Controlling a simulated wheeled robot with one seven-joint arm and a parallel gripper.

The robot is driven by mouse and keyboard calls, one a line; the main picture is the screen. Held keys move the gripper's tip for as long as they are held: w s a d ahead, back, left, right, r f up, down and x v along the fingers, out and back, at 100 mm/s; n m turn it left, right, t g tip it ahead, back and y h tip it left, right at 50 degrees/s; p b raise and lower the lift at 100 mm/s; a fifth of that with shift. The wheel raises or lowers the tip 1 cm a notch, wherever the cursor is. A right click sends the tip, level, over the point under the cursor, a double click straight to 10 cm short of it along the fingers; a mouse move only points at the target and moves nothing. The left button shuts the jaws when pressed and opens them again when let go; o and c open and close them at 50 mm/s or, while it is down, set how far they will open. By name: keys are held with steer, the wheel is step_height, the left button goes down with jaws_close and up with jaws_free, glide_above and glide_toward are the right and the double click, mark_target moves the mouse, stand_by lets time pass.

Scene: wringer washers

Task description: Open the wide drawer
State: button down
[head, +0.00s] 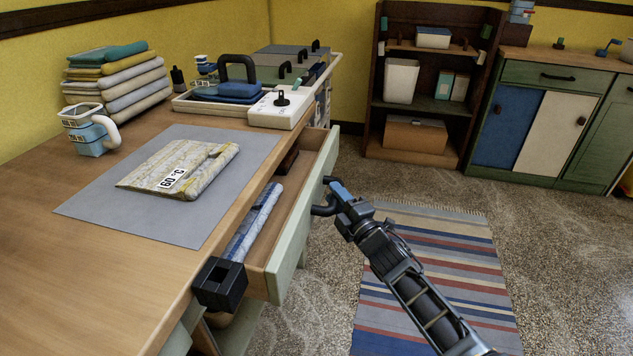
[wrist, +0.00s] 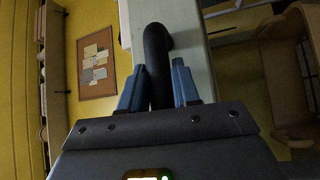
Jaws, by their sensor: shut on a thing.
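The wide drawer (head: 287,262) is under the wooden worktop and stands pulled out, its pale green front away from the counter. Inside it lie a blue and white patterned roll (head: 254,222) and a dark item near the far end. My gripper (head: 333,196) is at the outer face of the drawer front, shut on the dark drawer handle (head: 322,210). In the wrist view the black curved handle (wrist: 156,60) passes between my two blue-grey fingers, and the pale drawer front (wrist: 190,25) is behind it.
The worktop (head: 120,250) holds a grey mat (head: 225,200) with a folded cloth labelled 60 °C, a jug (head: 88,135) and stacked towels. A black square socket (head: 219,284) sits at the counter edge. A striped rug (head: 440,270) covers open floor; a shelf (head: 425,90) stands behind.

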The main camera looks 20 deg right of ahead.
steer(key=s+d+p, duration=0.7)
steer(key=s+d, duration=0.5)
steer(key=d, duration=0.4)
steer(key=shift+d+f+p, duration=0.15)
steer(key=shift+p, duration=0.2)
steer(key=shift+d, duration=0.1)
steer(key=c, duration=1.1)
jaws_free()
steer(key=shift+c, duration=0.2)
steer(key=shift+o, duration=1.2)
steer(key=s+d+p, duration=0.1)
steer(key=s, duration=0.6)
steer(key=shift+s+f, duration=0.3)
steer(key=shift+f, duration=0.15)
